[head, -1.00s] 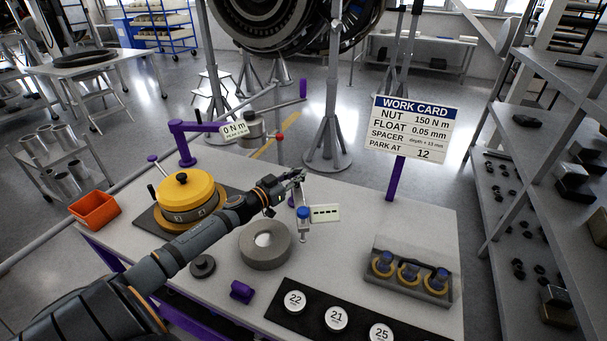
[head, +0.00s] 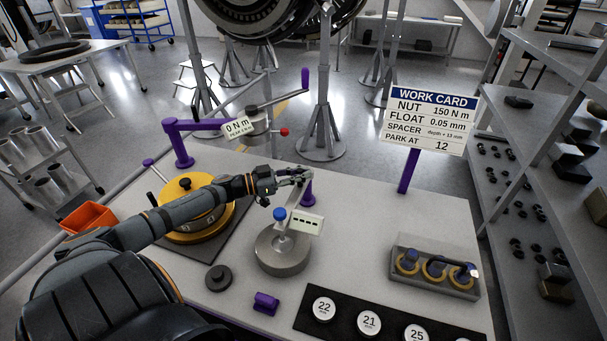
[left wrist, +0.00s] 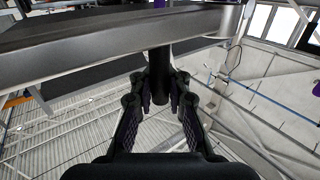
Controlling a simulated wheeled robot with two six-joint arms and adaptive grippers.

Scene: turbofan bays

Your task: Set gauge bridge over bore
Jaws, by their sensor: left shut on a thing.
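The gauge bridge (head: 294,205) is a grey metal bar with a blue knob (head: 280,214) and a small white display (head: 308,223) showing dashes. My left gripper (head: 300,176) is shut on it at its far end. In the left wrist view, the fingers (left wrist: 162,88) close around a dark post under the grey bar (left wrist: 110,38). The grey ring (head: 283,258) lies on the bench; the gauge's lower part shows in front of its middle and hides the bore. I cannot tell whether the bridge touches the ring. My right gripper is not in view.
A yellow-topped fixture (head: 186,187) is under my left arm. A dark round part (head: 218,278), a purple block (head: 266,303), numbered discs (head: 369,323) and a tray of yellow rings (head: 434,291) are nearby. The work card (head: 430,119) stands behind.

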